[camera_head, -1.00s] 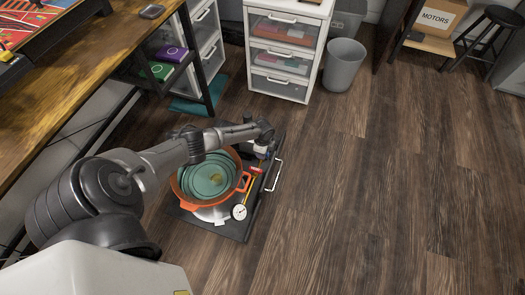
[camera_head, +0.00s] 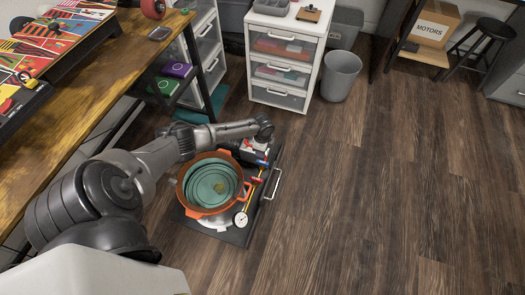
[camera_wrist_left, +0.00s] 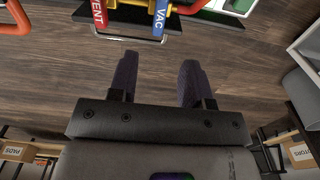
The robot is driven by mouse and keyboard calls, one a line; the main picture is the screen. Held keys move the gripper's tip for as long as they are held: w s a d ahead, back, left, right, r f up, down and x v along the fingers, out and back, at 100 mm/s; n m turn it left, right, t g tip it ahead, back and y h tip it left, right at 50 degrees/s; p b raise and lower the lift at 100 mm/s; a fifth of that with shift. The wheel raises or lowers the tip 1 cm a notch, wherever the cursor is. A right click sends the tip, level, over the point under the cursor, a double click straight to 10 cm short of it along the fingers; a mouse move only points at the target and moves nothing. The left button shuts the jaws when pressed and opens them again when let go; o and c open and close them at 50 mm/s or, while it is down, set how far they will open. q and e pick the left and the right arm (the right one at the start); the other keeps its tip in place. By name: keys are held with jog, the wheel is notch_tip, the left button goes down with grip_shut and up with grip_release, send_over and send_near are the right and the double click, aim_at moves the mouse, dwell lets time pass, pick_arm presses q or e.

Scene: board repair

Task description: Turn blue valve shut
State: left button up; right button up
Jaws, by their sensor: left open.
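The blue valve handle (camera_wrist_left: 160,18), lettered VAC, shows at the top of the left wrist view. A red handle (camera_wrist_left: 99,14), lettered VENT, is to its left. My left gripper (camera_wrist_left: 159,62) is open and empty; its two dark fingers point towards the blue handle, apart from it. In the head view the arm reaches over the far side of the black cart (camera_head: 236,235); the fingers are too small to make out there. An orange pot (camera_head: 212,183) with a teal inside stands on the cart. My right gripper is not in view.
A round white gauge (camera_head: 241,219) sits by the pot. The cart has a pale bar handle (camera_head: 273,184) on its right edge. A white drawer unit (camera_head: 284,55) and a grey bin (camera_head: 341,75) stand behind. The wooden floor (camera_head: 390,200) on the right is clear.

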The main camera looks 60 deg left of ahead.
pick_arm(q)
jog(key=shift+r+p, duration=0.4)
jog(key=shift+r, duration=0.9)
